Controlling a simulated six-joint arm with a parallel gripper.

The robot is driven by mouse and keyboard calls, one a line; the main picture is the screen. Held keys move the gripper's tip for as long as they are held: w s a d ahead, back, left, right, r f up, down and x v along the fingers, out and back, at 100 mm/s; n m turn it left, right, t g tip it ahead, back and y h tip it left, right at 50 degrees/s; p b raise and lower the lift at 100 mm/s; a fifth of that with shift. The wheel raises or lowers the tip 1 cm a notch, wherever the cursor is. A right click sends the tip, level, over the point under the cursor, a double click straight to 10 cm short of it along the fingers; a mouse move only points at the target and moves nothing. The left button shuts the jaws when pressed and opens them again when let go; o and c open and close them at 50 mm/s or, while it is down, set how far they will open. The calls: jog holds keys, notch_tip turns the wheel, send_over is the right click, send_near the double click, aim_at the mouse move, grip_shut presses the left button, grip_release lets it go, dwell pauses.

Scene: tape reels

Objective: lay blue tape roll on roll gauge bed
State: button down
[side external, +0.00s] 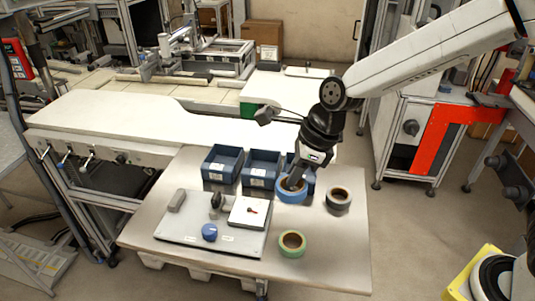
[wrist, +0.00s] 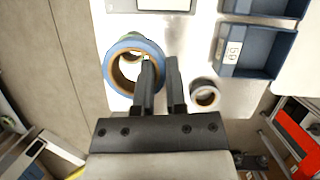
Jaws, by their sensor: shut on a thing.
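The blue tape roll (side external: 291,196) is in my gripper (side external: 297,182), in front of the bins. In the wrist view the blue roll (wrist: 113,72) has one finger of my gripper (wrist: 160,68) inside its ring and the other outside, pinching its right wall. It appears raised off the table and partly covers the green roll in that view. The roll gauge (side external: 185,224) is a flat grey plate left of my gripper. Nothing lies on the pad.
A green tape roll (side external: 292,243) lies near the table's front. A black tape roll (side external: 339,198) lies right of my gripper and shows in the wrist view (wrist: 205,95). Blue bins (side external: 222,166) line the back edge. The table's (side external: 335,255) front right is clear.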

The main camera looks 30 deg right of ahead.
jog(key=w+a+r+m, duration=0.1)
jog(key=w+a+r, duration=0.1)
jog(key=a, duration=0.5)
jog(key=shift+w+a+t, duration=0.3)
jog(key=shift+w+a, duration=0.05)
jog(key=shift+w, duration=0.45)
jog(key=shift+r, duration=0.1)
jog(key=w+a+f, duration=0.1)
jog(key=w, duration=0.1)
jog(key=w+a+f, duration=0.1)
jog(key=w+f, duration=0.1)
jog(key=w, duration=0.1)
jog(key=w+a+f, duration=0.1)
jog(key=w+a, duration=0.1)
jog(key=w, duration=0.1)
jog(key=shift+w+f, duration=0.15)
send_over(198, 199)
jog(key=s+d, duration=0.1)
jog(key=shift+s+d+f, duration=0.15)
jog(key=shift+f, duration=2.35)
jog(key=shift+w+f, duration=0.25)
jog(key=shift+f, duration=1.6)
jog(key=shift+f, duration=0.1)
